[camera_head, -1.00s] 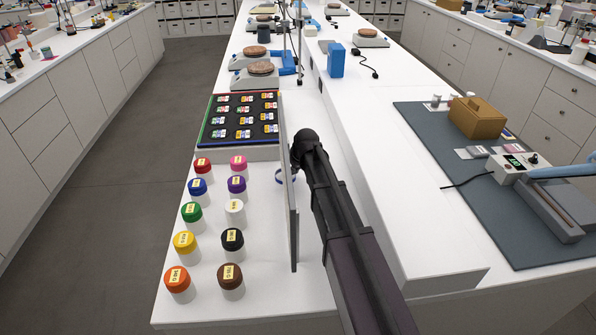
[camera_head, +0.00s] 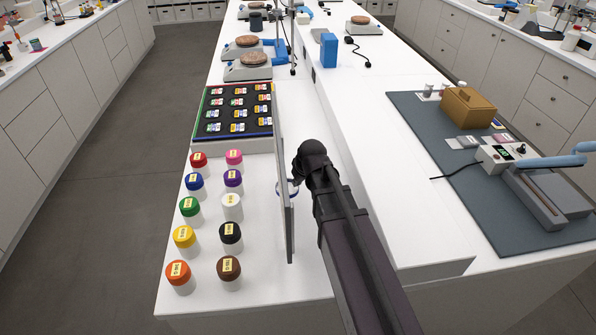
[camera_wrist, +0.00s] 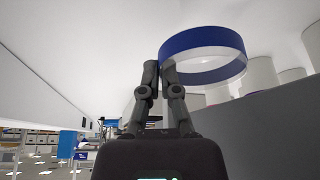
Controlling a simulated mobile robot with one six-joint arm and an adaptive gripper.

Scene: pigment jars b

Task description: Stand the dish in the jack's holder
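The dish (camera_head: 283,189) shows as a clear ring with a blue band, partly hidden behind a thin grey upright panel (camera_head: 289,215). In the wrist view the dish (camera_wrist: 208,42) is large, with its near edge at my fingertips. My gripper (camera_wrist: 159,68) has its two fingers close together, on either side of the dish's wall. In the head view my gripper (camera_head: 298,180) is beside the panel, mostly hidden by my arm. I cannot make out the jack's holder.
Jars with coloured lids, such as the brown one (camera_head: 229,270), stand in two columns left of the panel. A black tray (camera_head: 235,127) of labelled items lies behind them. A raised white shelf (camera_head: 385,190) runs along the right. Its middle is clear.

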